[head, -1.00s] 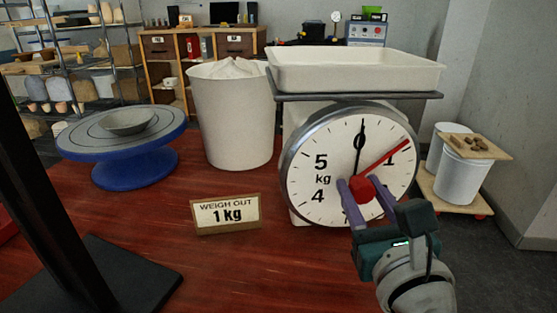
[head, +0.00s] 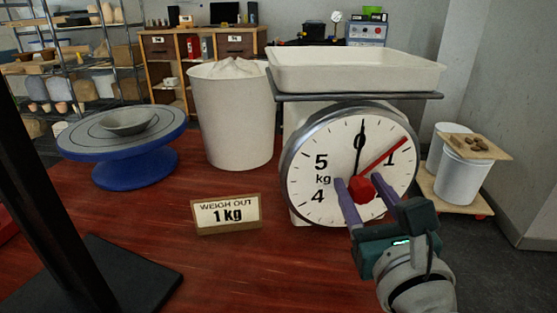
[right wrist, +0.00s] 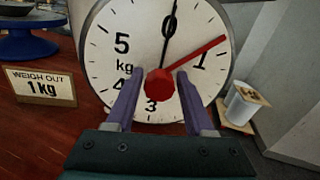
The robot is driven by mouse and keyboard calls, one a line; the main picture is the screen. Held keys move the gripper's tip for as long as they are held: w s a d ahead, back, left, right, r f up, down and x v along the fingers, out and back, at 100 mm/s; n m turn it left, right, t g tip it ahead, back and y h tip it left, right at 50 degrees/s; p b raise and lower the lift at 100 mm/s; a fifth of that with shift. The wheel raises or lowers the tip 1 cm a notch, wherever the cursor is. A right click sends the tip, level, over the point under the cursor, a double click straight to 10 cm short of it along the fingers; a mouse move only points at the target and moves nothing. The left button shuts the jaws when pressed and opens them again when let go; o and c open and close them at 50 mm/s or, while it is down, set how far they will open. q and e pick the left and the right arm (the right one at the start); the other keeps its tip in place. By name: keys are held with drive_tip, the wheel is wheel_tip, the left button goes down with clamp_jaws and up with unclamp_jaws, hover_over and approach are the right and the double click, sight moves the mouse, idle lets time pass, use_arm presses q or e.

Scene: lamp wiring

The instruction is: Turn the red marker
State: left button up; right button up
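The red marker (head: 385,154) is a red pointer on the round dial (head: 320,160) of the white scale. Its red hub knob (head: 362,187) sits at the dial's centre and its tip points at about the 1. The black needle (head: 361,145) points up at the 0. My right gripper (head: 365,190) is open, with one purple finger on each side of the knob. In the right wrist view the knob (right wrist: 160,83) lies between the fingertips, with a small gap visible at each side. My left gripper is not in view.
A white tray (head: 355,72) tops the scale. A "WEIGH OUT 1 kg" sign (head: 226,214), a white bin (head: 232,120) and a blue turntable (head: 125,150) with a bowl stand on the red table. A black post on a flat base (head: 130,280) stands front left.

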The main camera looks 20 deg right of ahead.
drive_tip(key=shift+o, duration=1.1)
drive_tip(key=shift+f, duration=0.1)
drive_tip(key=shift+s, duration=0.1)
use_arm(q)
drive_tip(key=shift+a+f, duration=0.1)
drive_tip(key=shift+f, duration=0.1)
use_arm(e)
drive_tip(key=v, duration=0.9)
drive_tip(key=shift+s+a, duration=0.15)
drive_tip(key=shift+s, duration=0.2)
